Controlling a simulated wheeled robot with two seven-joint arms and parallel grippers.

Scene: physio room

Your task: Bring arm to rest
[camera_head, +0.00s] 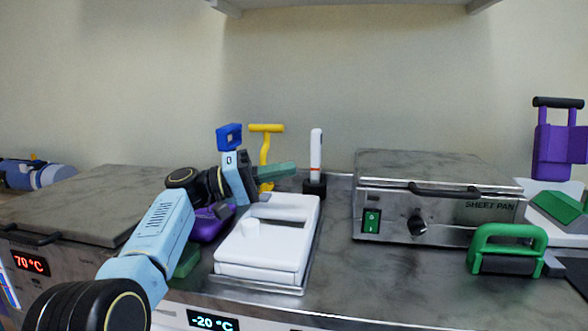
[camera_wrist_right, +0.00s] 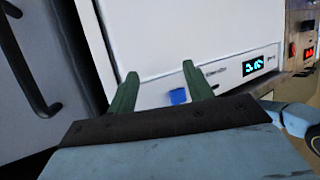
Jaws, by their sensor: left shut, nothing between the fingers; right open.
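My left arm comes in from the lower left in the head view and reaches over the counter. Its left gripper (camera_head: 292,168) has green fingers, shut with nothing between them, pointing right above the far end of a white lidded box (camera_head: 265,262). A yellow-handled tool (camera_head: 265,148) stands just behind it. My right gripper (camera_wrist_right: 157,68) shows only in the right wrist view. Its two green fingers are apart and empty, in front of a white panel (camera_wrist_right: 175,35). A small blue object (camera_wrist_right: 178,96) shows between and beyond them.
A hot plate (camera_head: 75,205) is at the left. A sheet pan unit (camera_head: 435,190) stands right of the box, with a green-handled tool (camera_head: 506,245) before it. A white-and-red upright stick (camera_head: 316,155) stands behind. A dark handle (camera_wrist_right: 32,70) is at the wrist view's left.

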